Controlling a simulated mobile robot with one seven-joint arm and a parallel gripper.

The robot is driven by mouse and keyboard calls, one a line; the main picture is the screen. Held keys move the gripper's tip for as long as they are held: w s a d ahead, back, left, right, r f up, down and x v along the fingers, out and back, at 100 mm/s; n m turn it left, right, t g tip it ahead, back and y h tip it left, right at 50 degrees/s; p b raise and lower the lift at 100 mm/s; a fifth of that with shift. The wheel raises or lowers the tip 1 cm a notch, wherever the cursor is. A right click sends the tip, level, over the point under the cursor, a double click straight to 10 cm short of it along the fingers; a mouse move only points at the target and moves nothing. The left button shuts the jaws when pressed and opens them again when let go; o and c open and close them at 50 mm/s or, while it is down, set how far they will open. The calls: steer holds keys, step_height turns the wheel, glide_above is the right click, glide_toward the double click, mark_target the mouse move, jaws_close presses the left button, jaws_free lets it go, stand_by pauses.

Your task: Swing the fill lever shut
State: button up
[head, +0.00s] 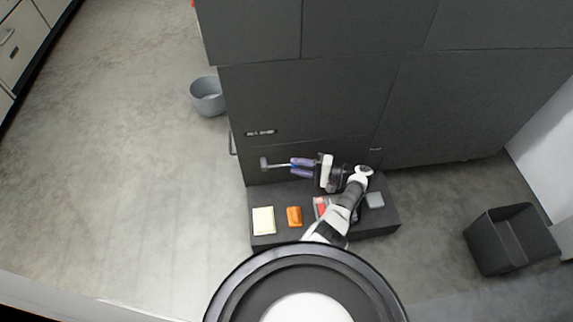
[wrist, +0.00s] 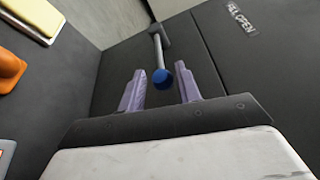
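The fill lever is a grey bar (wrist: 157,52) with a blue ball knob (wrist: 162,78) at its near end and a dark block at its far end, against the dark cabinet. In the head view the lever (head: 277,166) sticks out left of my gripper (head: 301,168). My gripper's two purple fingers (wrist: 160,88) are spread apart, with nothing clamped between them. The knob appears between the fingertips or just beyond them; I cannot tell its exact depth. A label beside the lever (wrist: 242,18) seems to read "FILL OPEN".
A dark low ledge (head: 290,237) below the cabinet carries a cream pad (head: 263,220), an orange item (head: 294,216), a red item (head: 321,207) and a grey block (head: 375,200). A grey bucket (head: 207,96) stands left, a black bin (head: 511,240) right.

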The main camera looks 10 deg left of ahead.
steer(key=d+b, duration=0.1)
steer(key=d, duration=0.7)
steer(key=shift+s+r, duration=0.2)
steer(key=shift+s, duration=0.1)
steer(key=shift+s, duration=0.1)
